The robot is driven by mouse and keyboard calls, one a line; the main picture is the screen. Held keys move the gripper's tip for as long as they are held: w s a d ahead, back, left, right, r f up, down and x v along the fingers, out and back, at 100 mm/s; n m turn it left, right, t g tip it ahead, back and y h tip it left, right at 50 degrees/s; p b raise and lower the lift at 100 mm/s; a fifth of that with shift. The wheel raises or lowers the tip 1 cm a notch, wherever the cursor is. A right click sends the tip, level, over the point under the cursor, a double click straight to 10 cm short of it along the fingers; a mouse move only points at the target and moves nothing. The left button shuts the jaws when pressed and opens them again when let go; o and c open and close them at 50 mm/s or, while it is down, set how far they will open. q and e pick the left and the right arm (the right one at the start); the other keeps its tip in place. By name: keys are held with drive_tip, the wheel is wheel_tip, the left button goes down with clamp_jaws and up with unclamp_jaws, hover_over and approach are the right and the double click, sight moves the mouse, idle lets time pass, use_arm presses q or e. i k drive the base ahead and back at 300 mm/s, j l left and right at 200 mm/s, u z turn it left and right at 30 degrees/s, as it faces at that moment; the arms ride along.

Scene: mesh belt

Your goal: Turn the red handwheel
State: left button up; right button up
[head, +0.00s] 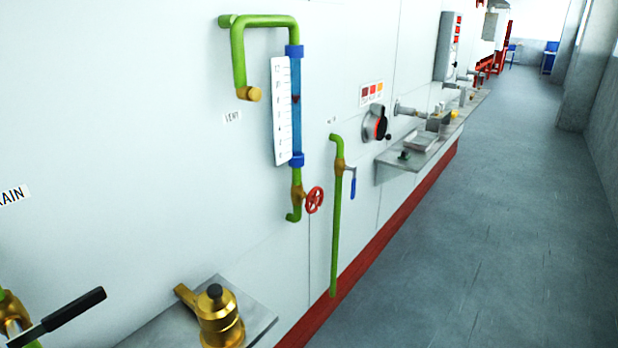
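The red handwheel (314,200) is in the middle of the head view. It sits on a brass valve (297,194) low on a green pipe, below a blue sight tube (296,105) with a white numbered scale (282,112). The wheel stands out from the white wall to the right of the pipe, and nothing touches it. Neither of my grippers shows in this view, so I cannot see whether they are open or shut.
A green pipe (337,230) with a blue lever (353,187) stands right of the wheel. A shelf (255,305) with a brass fitting (219,318) juts out below. A black-handled lever (75,308) is at lower left. The grey floor (500,220) at right is clear.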

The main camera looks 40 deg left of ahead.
sight(313, 199)
drive_tip(key=i+j, duration=0.1)
drive_tip(key=i, duration=2)
drive_tip(key=i+u, duration=0.4)
drive_tip(key=i+l+u, duration=0.15)
drive_tip(key=u, duration=0.25)
drive_tip(key=i+l+u, duration=0.25)
drive_tip(key=u, duration=0.15)
drive_tip(key=i, duration=0.1)
